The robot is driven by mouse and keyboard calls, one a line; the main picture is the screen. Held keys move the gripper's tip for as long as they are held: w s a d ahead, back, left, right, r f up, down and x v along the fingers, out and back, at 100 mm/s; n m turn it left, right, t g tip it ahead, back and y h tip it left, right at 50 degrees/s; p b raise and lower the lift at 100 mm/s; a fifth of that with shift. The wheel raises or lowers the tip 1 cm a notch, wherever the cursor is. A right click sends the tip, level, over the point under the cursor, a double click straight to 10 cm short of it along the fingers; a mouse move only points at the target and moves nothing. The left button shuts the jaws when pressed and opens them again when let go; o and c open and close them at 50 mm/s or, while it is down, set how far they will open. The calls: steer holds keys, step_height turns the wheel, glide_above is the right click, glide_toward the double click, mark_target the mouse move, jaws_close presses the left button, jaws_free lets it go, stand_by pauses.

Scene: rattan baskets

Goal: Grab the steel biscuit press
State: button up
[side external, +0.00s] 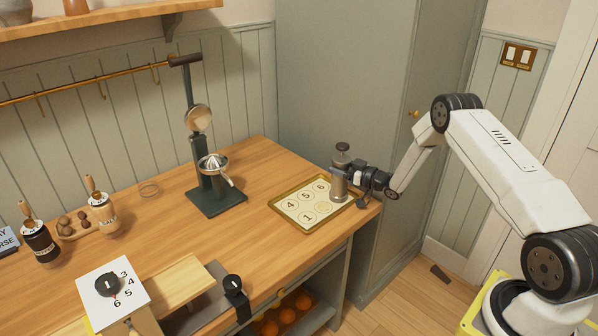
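The steel biscuit press (340,180) is an upright metal cylinder with a dark knob on top. It stands at the back right corner of the counter, at the right end of a tray with numbered circles (283,215). My gripper (350,177) reaches in from the right, level, with its end at the press's body. The fingers are small and partly hidden by the press, so I cannot tell whether they are closed on it. I cannot tell whether the press's base touches the tray.
A tall dark juicer press (204,190) stands on the counter left of the tray. A grey-green cabinet (350,70) rises close behind the press. Wooden-handled jars (40,245) and a white numbered dial card (112,290) are at the left.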

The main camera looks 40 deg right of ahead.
jaws_close()
steer(key=shift+r, duration=0.1)
steer(key=shift+r, duration=0.15)
steer(key=shift+r, duration=0.8)
steer(key=s+a+r, duration=0.4)
steer(key=s+r, duration=0.7)
steer(key=s, duration=0.2)
steer(key=shift+s+a, duration=0.15)
steer(key=shift+a, duration=0.05)
